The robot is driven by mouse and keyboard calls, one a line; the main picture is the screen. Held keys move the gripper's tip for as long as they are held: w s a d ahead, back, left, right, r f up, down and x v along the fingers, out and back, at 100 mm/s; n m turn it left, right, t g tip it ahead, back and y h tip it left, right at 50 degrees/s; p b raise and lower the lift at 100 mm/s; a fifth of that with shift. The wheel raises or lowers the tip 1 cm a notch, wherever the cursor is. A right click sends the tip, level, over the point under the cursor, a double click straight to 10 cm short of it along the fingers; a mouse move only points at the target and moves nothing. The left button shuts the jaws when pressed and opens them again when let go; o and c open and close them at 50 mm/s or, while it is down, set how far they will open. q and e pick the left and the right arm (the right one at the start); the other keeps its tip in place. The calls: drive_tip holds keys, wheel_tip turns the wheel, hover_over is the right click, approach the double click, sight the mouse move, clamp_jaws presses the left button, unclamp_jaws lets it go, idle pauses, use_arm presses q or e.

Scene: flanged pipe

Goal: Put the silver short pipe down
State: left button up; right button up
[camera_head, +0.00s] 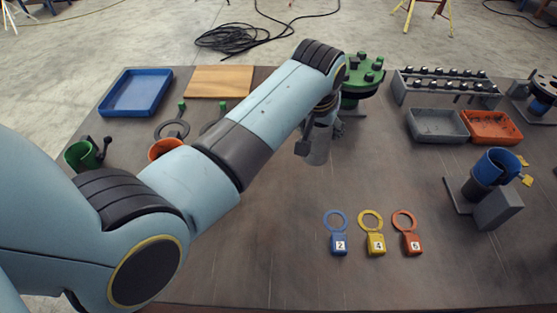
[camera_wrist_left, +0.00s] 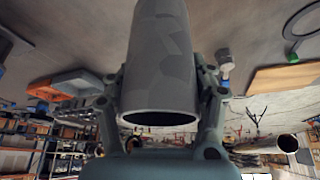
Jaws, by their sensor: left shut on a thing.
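The silver short pipe (camera_head: 318,148) is a plain grey tube near the back middle of the table in the head view. My left gripper (camera_head: 321,124) is shut on it, and my arm hides part of both. In the left wrist view the pipe (camera_wrist_left: 158,60) fills the middle between the two fingers (camera_wrist_left: 160,95), its open end facing the camera. I cannot tell whether the pipe touches the table. My right gripper is not in view.
A green flanged piece with bolts (camera_head: 362,80) stands just behind the gripper. Grey (camera_head: 437,125) and orange (camera_head: 491,127) trays and a bolt rack (camera_head: 447,88) lie to the right. Numbered ring tags (camera_head: 375,242) lie in front. The table between is bare.

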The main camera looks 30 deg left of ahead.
use_arm(q)
drive_tip(key=a+f+b, duration=0.2)
drive_tip(key=a+f, duration=0.1)
drive_tip(key=s+a+f+b, duration=0.1)
drive_tip(key=a+f+b, duration=0.2)
drive_tip(key=a+f, duration=0.1)
drive_tip(key=s+a+f+b, duration=0.1)
drive_tip(key=a+f+b, duration=0.1)
drive_tip(key=a+f, duration=0.2)
drive_tip(key=shift+b, duration=0.3)
drive_tip(key=shift+r, duration=0.2)
drive_tip(key=shift+f, duration=0.1)
drive_tip(key=o, duration=1.5)
drive_tip(key=shift+s, duration=0.1)
drive_tip(key=shift+o, duration=0.2)
